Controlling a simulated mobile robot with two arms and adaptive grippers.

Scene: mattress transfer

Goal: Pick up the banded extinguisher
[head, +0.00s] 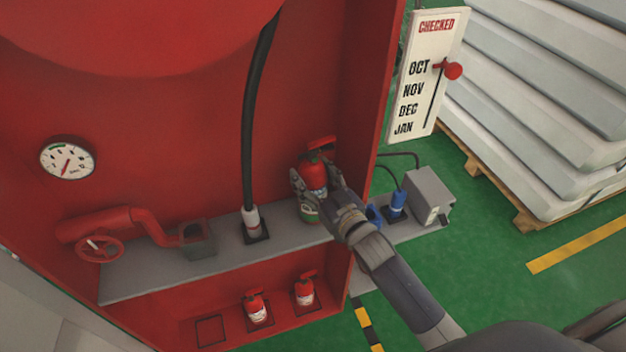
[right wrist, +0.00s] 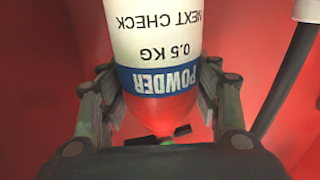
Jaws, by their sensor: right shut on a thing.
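The banded extinguisher (head: 313,176) is a small red cylinder with a white label and a blue band at the right end of the grey shelf in the red cabinet. In the right wrist view its white label (right wrist: 155,40) and blue "POWDER" band appear upside down. My right gripper (head: 318,192) is shut around its body, with one finger on each side. The extinguisher looks upright; I cannot tell whether its base touches the shelf. Two more small red extinguishers stand in the lower compartment, one left (head: 257,306) and one right (head: 304,291). My left gripper is not in view.
A black hose (head: 256,120) rises from the grey shelf (head: 150,277) left of my gripper. A red valve (head: 100,248) is farther left. A grey box (head: 428,195) and a blue plug (head: 397,205) stand to the right. Stacked mattresses (head: 540,110) lie on a pallet at right.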

